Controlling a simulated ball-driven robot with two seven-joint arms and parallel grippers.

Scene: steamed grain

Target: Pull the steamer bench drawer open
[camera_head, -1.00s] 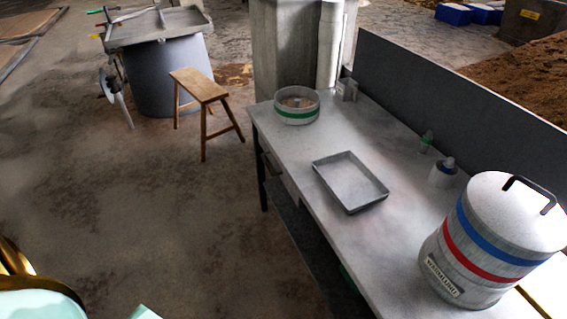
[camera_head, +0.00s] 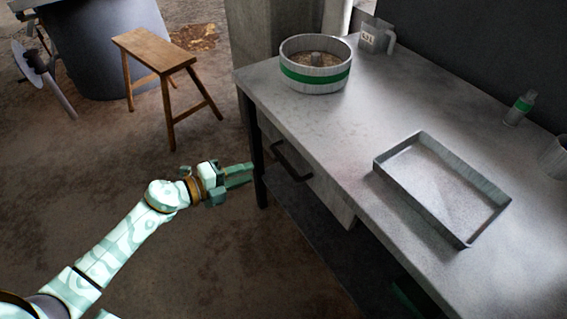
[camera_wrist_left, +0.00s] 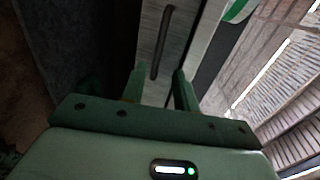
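The steamer bench (camera_head: 300,117) stands at the right in the head view. Its grey drawer (camera_head: 326,190) is below the top at the near left end and looks shut. The drawer has a dark bar handle (camera_head: 291,161). My left gripper (camera_head: 240,174) is to the left of the handle, apart from it, with its fingers pointing toward the bench. In the left wrist view its two fingers (camera_wrist_left: 158,88) are spread with nothing between them, and the handle (camera_wrist_left: 162,42) shows ahead of them. My right gripper is not in view.
On the bench top are a round pot with a green band (camera_head: 315,76), a shallow metal tray (camera_head: 465,236), a clear jug (camera_head: 374,38) and a small green-labelled bottle (camera_head: 519,108). A wooden stool (camera_head: 153,52) stands on the floor behind my left arm.

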